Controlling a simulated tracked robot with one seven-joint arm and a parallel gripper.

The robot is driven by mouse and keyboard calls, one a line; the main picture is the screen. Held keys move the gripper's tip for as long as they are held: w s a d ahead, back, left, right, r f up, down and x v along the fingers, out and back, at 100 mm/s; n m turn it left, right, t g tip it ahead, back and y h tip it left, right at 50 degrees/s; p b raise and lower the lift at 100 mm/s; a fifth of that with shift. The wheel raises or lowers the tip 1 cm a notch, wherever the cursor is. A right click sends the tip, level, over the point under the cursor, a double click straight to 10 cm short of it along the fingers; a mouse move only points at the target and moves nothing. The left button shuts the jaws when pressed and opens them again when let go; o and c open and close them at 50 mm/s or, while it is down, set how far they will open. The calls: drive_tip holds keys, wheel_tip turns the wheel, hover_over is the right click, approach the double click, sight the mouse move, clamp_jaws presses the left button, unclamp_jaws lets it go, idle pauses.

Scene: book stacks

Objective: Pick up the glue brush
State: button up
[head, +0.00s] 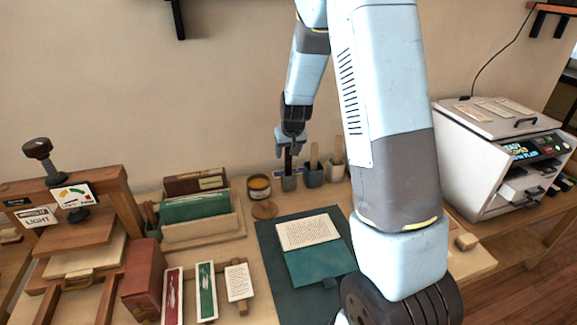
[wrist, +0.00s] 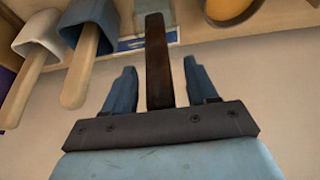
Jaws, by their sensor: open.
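My gripper (head: 290,148) points down over the leftmost of three small cups at the back of the table. Its fingers are open. In the wrist view a dark brown handle (wrist: 158,62) stands between the two blue fingers, with a gap on each side. The same dark handle (head: 288,163) rises from the grey-green cup (head: 289,183) in the head view. The blue cup (head: 314,179) and the white cup (head: 335,173) hold light wooden handles. All brush heads are hidden in the cups, so I cannot tell by bristles which is the glue brush.
A round amber-topped jar (head: 259,188) stands left of the cups. An open teal book cover (head: 320,262) lies on a dark mat in front. A wooden press (head: 75,235) is at left, a white machine (head: 495,155) at right. The wall is close behind.

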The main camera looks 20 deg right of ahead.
drive_tip(key=shift+w+f, duration=0.15)
drive_tip(key=shift+f, duration=0.25)
drive_tip(key=shift+c, duration=0.3)
drive_tip(key=c, duration=1)
